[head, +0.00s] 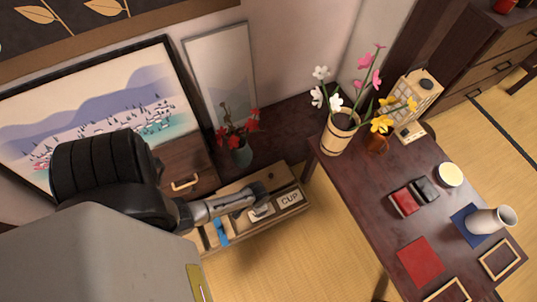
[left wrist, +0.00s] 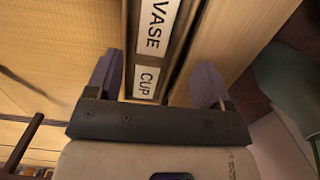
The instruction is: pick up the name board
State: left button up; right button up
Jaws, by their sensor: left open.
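The name board (left wrist: 147,80) is a dark narrow strip with white labels reading VASE and CUP. In the left wrist view it runs up between the two fingers of my left gripper (left wrist: 158,70). The fingers are open, one on each side of it, with gaps; whether either touches it I cannot tell. My right gripper is in neither view.
The low wooden stand (head: 227,239) holds a blue item (head: 221,232). A green vase with red flowers (head: 241,153) stands behind it. To the right is a dark table (head: 372,210) with flower vases, boxes and a white vase (head: 490,220). The tatami floor (head: 315,260) in front is clear.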

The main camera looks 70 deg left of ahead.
pick_arm(q)
jog(key=shift+t, duration=0.3)
jog(key=f+b, duration=0.2)
jog(key=f, duration=0.1)
jog(key=f+b, duration=0.3)
jog(key=f, duration=0.1)
jog(key=shift+w+d+f+b, duration=0.1)
jog(key=shift+w+f+b, duration=0.1)
jog(key=shift+f+b, duration=0.1)
jog(key=shift+f, duration=0.25)
jog(key=shift+s+f+b, duration=0.3)
jog(key=shift+b, duration=0.1)
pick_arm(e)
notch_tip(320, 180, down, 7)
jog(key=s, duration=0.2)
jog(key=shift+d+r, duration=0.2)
pick_arm(q)
jog(key=shift+w+f+b, duration=0.3)
jog(key=shift+f+b, duration=0.45)
jog(key=shift+b, duration=0.05)
notch_tip(320, 180, down, 4)
jog(key=b, duration=0.3)
jog(key=shift+r, duration=0.2)
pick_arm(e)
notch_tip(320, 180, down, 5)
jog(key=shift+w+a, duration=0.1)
pick_arm(q)
jog(key=shift+c, duration=0.2)
